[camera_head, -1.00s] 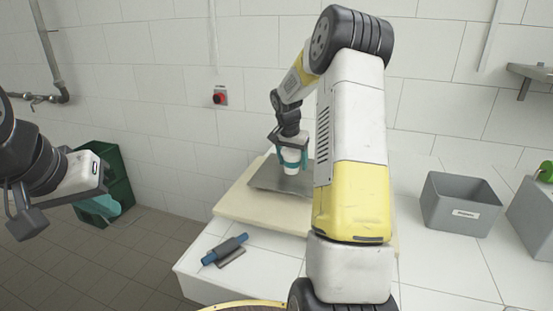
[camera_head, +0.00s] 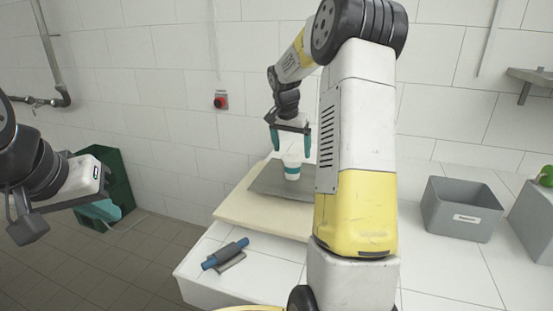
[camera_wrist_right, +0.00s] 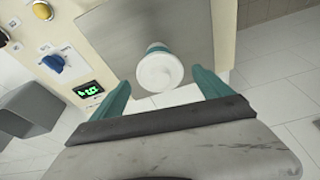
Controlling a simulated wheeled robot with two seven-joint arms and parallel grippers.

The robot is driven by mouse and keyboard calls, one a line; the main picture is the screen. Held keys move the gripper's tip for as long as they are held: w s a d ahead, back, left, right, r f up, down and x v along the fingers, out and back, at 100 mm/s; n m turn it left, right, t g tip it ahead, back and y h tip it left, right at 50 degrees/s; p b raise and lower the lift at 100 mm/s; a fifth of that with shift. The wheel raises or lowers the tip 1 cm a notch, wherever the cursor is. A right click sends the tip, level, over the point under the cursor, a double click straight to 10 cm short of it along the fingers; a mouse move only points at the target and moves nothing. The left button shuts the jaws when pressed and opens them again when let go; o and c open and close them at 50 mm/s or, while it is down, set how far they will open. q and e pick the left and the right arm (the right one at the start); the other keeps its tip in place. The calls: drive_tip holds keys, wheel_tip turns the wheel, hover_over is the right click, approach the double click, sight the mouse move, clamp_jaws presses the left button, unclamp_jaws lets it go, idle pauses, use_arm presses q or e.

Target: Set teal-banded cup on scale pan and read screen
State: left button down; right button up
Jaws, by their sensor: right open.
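The white cup with a teal band (camera_head: 291,171) stands upright on the grey scale pan (camera_head: 267,182). In the right wrist view its white lid (camera_wrist_right: 160,72) faces the camera, with the pan (camera_wrist_right: 183,30) under it. My right gripper (camera_head: 291,149) is open just above the cup, its teal fingers apart on either side and clear of it. The scale's screen (camera_wrist_right: 88,90) shows green digits in the right wrist view, too small to read surely. My left gripper (camera_head: 100,208) hangs at the far left, away from the scale; its jaw opening is unclear.
A grey labelled bin (camera_head: 462,209) stands on the white-tiled counter at right. A blue-handled tool (camera_head: 225,254) lies at the counter's front left. A blue knob (camera_wrist_right: 53,63) is beside the screen. A green crate (camera_head: 115,180) is on the floor, left.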

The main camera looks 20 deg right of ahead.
drive_tip(key=v, duration=0.3)
drive_tip(key=shift+r, duration=0.3)
drive_tip(key=s+a+r+n+t, duration=0.1)
drive_tip(key=s+a+r+n, duration=0.1)
drive_tip(key=s+a+r, duration=0.4)
drive_tip(key=s+a+n+t+y, duration=0.1)
drive_tip(key=s+a, duration=0.4)
drive_tip(key=s, duration=0.7)
drive_tip(key=s+a+n+t+y, duration=0.2)
drive_tip(key=s+a+n, duration=0.3)
drive_tip(key=s, duration=0.8)
drive_tip(key=shift+f+n+y, duration=0.2)
drive_tip(key=shift+n+y, duration=0.5)
drive_tip(key=shift+n, duration=0.1)
